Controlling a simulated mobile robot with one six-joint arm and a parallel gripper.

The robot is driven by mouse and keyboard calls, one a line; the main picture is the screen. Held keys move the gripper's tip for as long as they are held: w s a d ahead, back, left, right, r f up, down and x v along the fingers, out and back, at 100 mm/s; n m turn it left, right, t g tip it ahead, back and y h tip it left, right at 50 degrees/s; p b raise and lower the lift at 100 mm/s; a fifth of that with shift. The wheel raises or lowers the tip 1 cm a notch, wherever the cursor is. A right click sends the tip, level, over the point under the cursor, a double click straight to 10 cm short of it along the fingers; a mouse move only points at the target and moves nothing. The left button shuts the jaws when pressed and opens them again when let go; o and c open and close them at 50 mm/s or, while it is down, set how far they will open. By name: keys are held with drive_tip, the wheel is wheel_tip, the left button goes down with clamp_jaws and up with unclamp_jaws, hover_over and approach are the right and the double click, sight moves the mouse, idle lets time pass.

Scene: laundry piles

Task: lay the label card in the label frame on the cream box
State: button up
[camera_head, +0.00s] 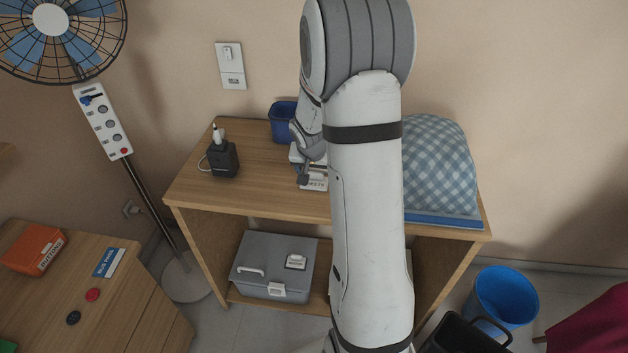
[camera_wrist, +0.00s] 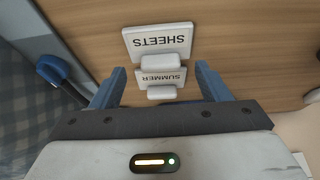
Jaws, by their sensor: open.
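Two white cards lie on the wooden table top in the wrist view: one reads SHEETS (camera_wrist: 157,43), the other SUMMER (camera_wrist: 163,74) and has a raised white tab (camera_wrist: 161,92). I cannot tell which is the label card. My gripper (camera_wrist: 160,73) is open, its blue fingers on either side of the SUMMER card with gaps to it. In the head view my gripper (camera_head: 308,172) is low over the table, partly hidden by my arm, and the SHEETS card (camera_head: 314,186) shows beside it. No cream box or label frame shows clearly; my arm hides part of the lower shelf.
A black charger (camera_head: 222,160) and blue bin (camera_head: 284,122) stand on the table (camera_head: 250,190). A blue bucket (camera_head: 503,296) stands on the floor.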

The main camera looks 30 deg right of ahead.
drive_tip(key=shift+x, duration=1.05)
drive_tip(key=c, duration=1.1)
